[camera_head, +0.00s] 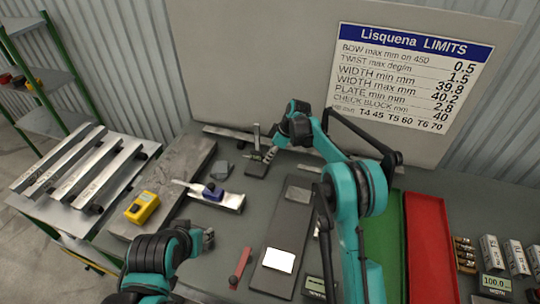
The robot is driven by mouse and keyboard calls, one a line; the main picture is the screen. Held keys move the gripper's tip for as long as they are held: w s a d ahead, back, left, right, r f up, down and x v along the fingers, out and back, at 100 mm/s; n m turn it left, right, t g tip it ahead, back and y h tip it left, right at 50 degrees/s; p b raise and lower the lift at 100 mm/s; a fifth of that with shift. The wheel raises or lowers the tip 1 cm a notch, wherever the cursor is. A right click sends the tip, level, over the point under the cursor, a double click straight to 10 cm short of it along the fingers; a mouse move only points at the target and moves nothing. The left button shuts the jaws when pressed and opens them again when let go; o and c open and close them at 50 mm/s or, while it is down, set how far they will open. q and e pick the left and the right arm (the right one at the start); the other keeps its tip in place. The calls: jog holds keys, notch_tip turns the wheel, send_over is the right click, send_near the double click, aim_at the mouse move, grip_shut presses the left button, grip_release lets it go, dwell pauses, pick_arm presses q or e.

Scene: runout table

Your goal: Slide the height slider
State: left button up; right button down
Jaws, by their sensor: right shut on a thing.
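The height gauge stands at the back middle of the table, with a dark base (256,169) and a thin upright post (256,136). My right gripper (270,153) is at the gauge, beside the post, and is shut on a small part there that I take to be the height slider. The gripper itself hides most of that part. My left gripper (208,240) hangs at the front left, away from the gauge. Its fingers are small in view, and I cannot tell whether they are open.
A blue block (213,192) sits on a metal strip, with a yellow instrument (142,207) to its left. A dark plate (291,215) lies in the middle. A green tray (388,220) and a red tray (428,240) lie right. A limits sign (411,75) hangs behind.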

notch_tip(320, 180, down, 4)
jog(key=shift+f+b, duration=0.1)
jog(key=shift+b, duration=0.95)
jog(key=shift+s, duration=0.1)
jog(key=c, duration=1.4)
grip_release()
jog(key=v, duration=1.2)
